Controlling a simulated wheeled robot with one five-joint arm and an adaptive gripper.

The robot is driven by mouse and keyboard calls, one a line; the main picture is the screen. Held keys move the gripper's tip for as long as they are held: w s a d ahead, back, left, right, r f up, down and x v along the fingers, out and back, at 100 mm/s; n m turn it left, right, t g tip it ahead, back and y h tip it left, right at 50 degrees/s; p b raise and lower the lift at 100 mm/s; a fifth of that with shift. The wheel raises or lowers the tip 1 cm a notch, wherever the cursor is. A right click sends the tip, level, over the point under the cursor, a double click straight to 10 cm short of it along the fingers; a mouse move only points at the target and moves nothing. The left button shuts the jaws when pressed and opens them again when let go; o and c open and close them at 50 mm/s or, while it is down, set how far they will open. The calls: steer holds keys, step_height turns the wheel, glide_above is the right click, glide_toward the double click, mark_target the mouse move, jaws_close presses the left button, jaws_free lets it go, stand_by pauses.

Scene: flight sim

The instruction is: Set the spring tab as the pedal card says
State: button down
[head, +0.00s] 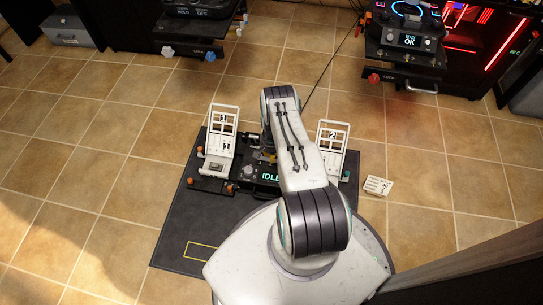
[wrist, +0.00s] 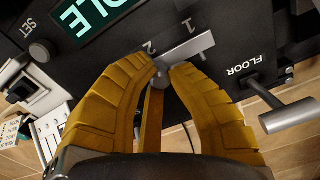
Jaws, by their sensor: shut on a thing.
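A grey metal tab (wrist: 188,48), which looks like the spring tab, sits on the dark pedal unit (head: 247,178). My gripper (wrist: 165,72) has its two yellow fingers closed on the tab's lower left end, beside a rounded grey part. The tab's bar runs up to the right from the fingertips. A "2" mark is printed near its left end; which mark the tab points to I cannot tell. In the head view my arm hides the tab and most of the gripper. The white card (head: 378,186) on the floor, right of the unit, is too small to read.
A lit IDLE display (wrist: 95,12) and a SET knob (wrist: 41,50) are near the fingers. A lever handle (wrist: 288,116) by the word FLOOR lies close right. Upright pedals marked 1 (head: 221,130) and 2 (head: 331,140) flank my arm. Open tile (head: 90,160) lies left.

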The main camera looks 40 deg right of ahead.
steer(key=s+d, duration=0.1)
steer(key=s, duration=0.1)
steer(key=s+d, duration=0.2)
steer(key=shift+f, duration=0.15)
steer(key=c, duration=1.2)
jaws_free()
steer(key=shift+d, duration=0.1)
steer(key=shift+o, duration=0.2)
steer(key=shift+w+r, duration=0.1)
steer(key=shift+r, duration=0.1)
steer(key=shift+r, duration=0.2)
step_height(320, 180, up, 11)
steer(key=shift+r, duration=0.15)
